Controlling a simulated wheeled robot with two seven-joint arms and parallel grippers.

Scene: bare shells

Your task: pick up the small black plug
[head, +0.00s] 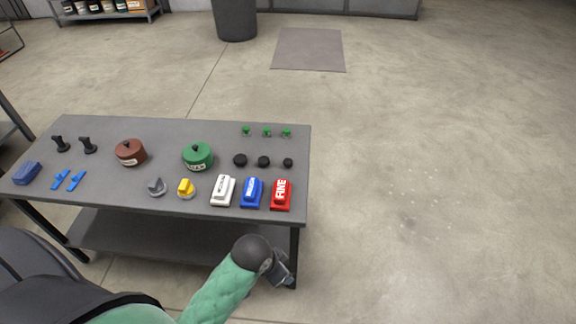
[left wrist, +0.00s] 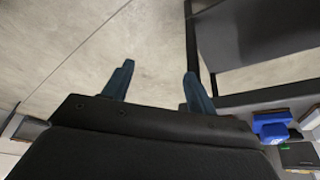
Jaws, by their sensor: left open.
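A row of three round black plugs stands on the right part of the grey table (head: 130,185) in the head view. The small black plug (head: 288,162) is the rightmost, beside a middle plug (head: 264,161) and a larger one (head: 240,160). My left gripper (head: 284,272) is below the table's front right corner, apart from the plugs. In the left wrist view its two fingers (left wrist: 158,88) are spread with nothing between them. No plug can be made out there. My right gripper is not in view.
Red (head: 281,194), blue (head: 251,193) and white (head: 223,190) blocks stand in front of the plugs. Several small green pieces (head: 266,132) stand behind them. A green lidded pot (head: 198,156) is to the left. The floor right of the table is clear.

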